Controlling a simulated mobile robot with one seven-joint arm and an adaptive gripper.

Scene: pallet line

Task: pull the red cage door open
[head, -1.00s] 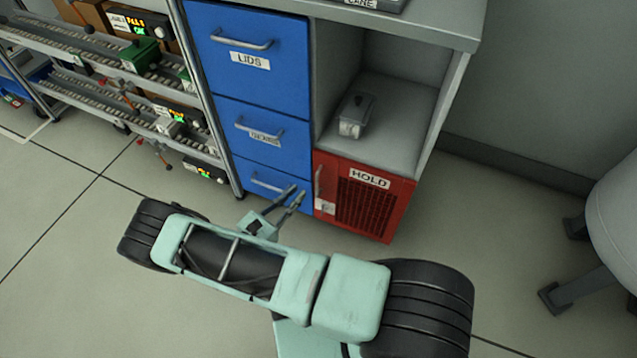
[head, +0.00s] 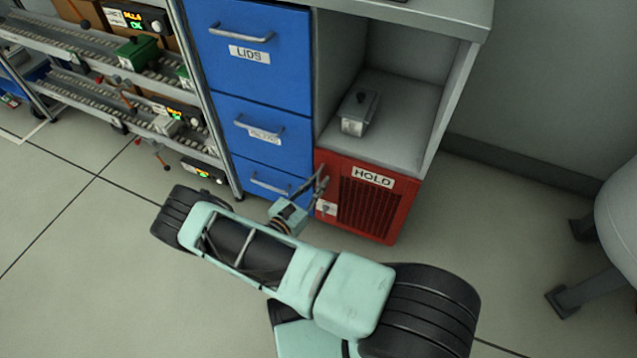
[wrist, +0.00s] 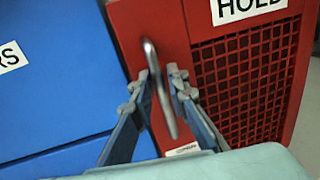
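The red cage door (head: 372,205) is at the lower right of the cabinet, with a mesh panel and a HOLD label. It looks shut. It also shows in the wrist view (wrist: 245,85). Its upright grey bar handle (wrist: 157,80) is on the door's left side; in the head view my gripper mostly hides it. My gripper (head: 320,187) is at the handle. In the wrist view, its two fingers (wrist: 160,88) stand on either side of the bar, with small gaps showing, so it looks open around the handle.
Blue drawers (head: 262,55) sit directly left of the door. An open shelf above it holds a small grey lidded box (head: 358,112). A roller rack (head: 110,85) stands at the left. A rounded grey body on legs (head: 618,215) is at the right. Floor before the door's right side is clear.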

